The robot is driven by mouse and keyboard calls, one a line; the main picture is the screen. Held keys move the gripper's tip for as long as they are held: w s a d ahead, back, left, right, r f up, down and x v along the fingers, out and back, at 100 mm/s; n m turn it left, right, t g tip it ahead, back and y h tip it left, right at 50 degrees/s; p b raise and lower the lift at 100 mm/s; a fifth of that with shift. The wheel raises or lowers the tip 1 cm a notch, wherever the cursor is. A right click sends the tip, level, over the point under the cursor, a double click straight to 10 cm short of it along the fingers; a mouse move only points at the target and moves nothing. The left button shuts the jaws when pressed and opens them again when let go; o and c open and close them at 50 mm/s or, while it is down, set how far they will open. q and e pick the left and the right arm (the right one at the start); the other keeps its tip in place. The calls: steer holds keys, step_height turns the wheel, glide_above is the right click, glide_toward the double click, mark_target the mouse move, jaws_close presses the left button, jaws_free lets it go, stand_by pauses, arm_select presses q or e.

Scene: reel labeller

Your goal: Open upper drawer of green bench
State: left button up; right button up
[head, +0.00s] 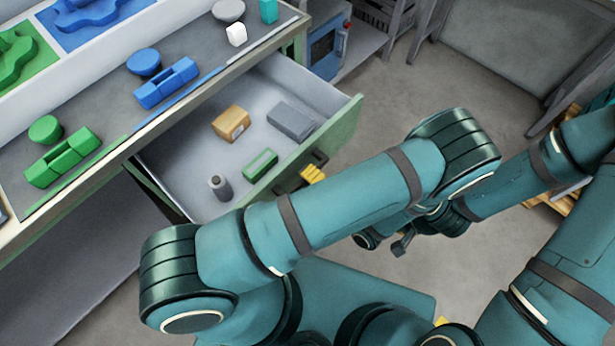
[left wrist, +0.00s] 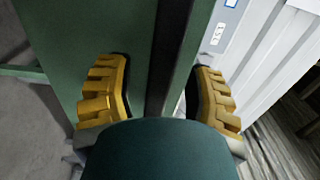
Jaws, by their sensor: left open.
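The green bench (head: 131,147) runs along the left of the head view. Its upper drawer (head: 185,165) is pulled out, with the grey inside showing. The drawer has a green front (head: 341,128) with a dark handle (head: 320,158). My left gripper (head: 312,174) has yellow fingers and is at the handle; my forearm hides its wrist. In the left wrist view, the open fingers (left wrist: 160,95) stand either side of a dark bar on a green panel, with gaps showing. My right arm comes in from the right; its fingers cannot be made out.
In the drawer are an orange-brown box (head: 231,122), a grey block (head: 290,121), a green frame (head: 260,165) and a grey bottle (head: 220,187). Blue parts (head: 166,83) and green parts (head: 63,158) lie on the bench top. Grey floor is free beyond the drawer.

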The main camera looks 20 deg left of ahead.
arm_select(q)
step_height(320, 180, up, 10)
steer(key=shift+r, duration=0.1)
stand_by(0.6)
steer(key=shift+d, duration=0.1)
stand_by(0.5)
